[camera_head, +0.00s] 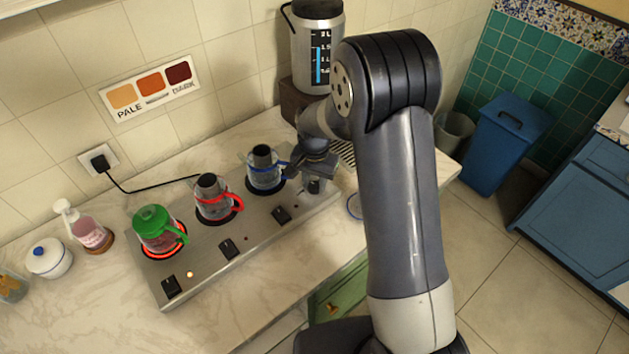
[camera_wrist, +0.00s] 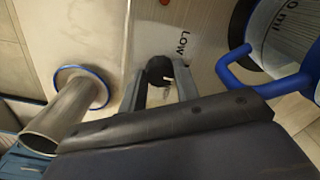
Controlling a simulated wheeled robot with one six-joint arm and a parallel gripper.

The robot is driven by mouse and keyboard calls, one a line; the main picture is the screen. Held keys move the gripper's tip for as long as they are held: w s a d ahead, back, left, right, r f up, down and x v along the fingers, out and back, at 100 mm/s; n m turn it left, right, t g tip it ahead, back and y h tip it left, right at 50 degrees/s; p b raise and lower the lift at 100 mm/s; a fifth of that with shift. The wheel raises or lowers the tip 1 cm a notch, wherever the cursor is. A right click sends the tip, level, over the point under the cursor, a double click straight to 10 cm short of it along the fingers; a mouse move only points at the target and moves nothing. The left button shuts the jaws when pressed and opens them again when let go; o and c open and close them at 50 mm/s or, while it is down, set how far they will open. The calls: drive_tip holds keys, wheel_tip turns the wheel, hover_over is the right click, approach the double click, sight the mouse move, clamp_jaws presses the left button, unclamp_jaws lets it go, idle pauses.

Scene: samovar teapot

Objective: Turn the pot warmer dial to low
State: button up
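The pot warmer (camera_head: 258,232) is a long metal unit on the counter. It carries a green-lidded pot (camera_head: 155,228), a red-handled pot (camera_head: 214,202) and a blue-handled pot (camera_head: 264,172). My gripper (camera_head: 313,172) is over its right end, past the blue-handled pot, and hides the dial from the head view. In the wrist view the dial (camera_wrist: 158,69) is round and black, with a small pale mark. My gripper (camera_wrist: 160,78) is open, one finger on each side of the dial; I cannot tell whether they touch it. "LOW" is printed to the right of the dial.
The blue pot's handle (camera_wrist: 240,68) is close on the right. Black switches line the warmer's front (camera_head: 228,248). A tall dispenser (camera_head: 318,48) stands behind my gripper.

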drive_tip(key=c, duration=0.5)
drive_tip(key=shift+o, duration=0.2)
drive_tip(key=shift+n, duration=0.3)
drive_tip(key=shift+f+n+b, duration=0.1)
drive_tip(key=shift+n+b, duration=0.6)
drive_tip(key=shift+n, duration=0.1)
drive_tip(key=n+b, duration=0.1)
drive_tip(key=n, duration=0.2)
drive_tip(key=shift+n, duration=0.3)
drive_tip(key=n+b, duration=0.2)
drive_tip(key=n, duration=0.4)
drive_tip(key=o, duration=1)
drive_tip(key=shift+c, duration=0.2)
